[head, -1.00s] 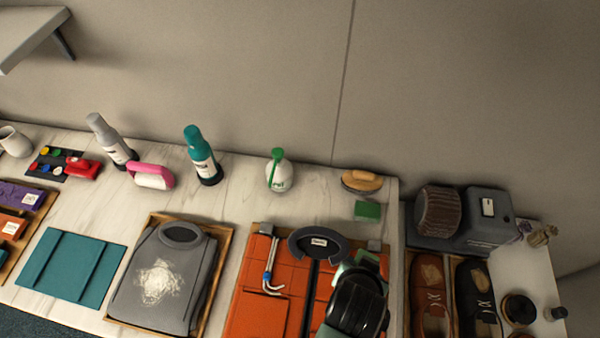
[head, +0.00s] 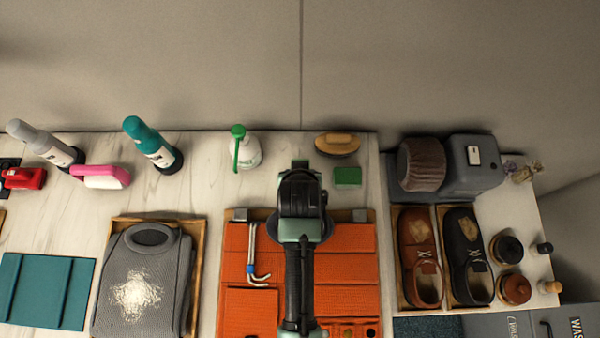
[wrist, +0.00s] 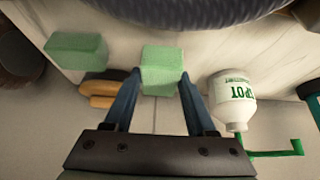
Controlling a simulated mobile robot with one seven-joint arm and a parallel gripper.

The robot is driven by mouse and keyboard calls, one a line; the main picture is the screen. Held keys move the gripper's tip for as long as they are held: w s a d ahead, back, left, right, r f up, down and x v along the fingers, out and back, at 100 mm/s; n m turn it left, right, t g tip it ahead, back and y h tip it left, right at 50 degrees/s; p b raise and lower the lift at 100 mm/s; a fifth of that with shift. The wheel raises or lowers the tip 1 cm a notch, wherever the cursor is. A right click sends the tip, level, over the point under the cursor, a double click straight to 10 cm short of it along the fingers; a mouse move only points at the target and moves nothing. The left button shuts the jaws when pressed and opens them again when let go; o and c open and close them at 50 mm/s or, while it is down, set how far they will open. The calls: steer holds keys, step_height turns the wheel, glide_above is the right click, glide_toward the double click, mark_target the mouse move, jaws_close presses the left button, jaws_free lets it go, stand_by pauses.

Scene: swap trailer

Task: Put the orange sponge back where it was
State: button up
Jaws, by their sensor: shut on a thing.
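No orange sponge shows in either view. My gripper (wrist: 161,74) is shut on a pale green sponge-like block (wrist: 162,62), held between its blue fingertips. That second block also shows at left in the wrist view (wrist: 76,48). Whether the held block touches the counter cannot be told.
A white spray bottle with a green top (head: 245,150) stands left of my gripper. An orange mat (head: 350,265) lies under my arm. Shoes (head: 418,255) in a tray and a grey machine (head: 470,162) are at right.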

steer(key=shift+f, duration=1.1)
steer(key=shift+f, duration=0.15)
steer(key=o, duration=1.2)
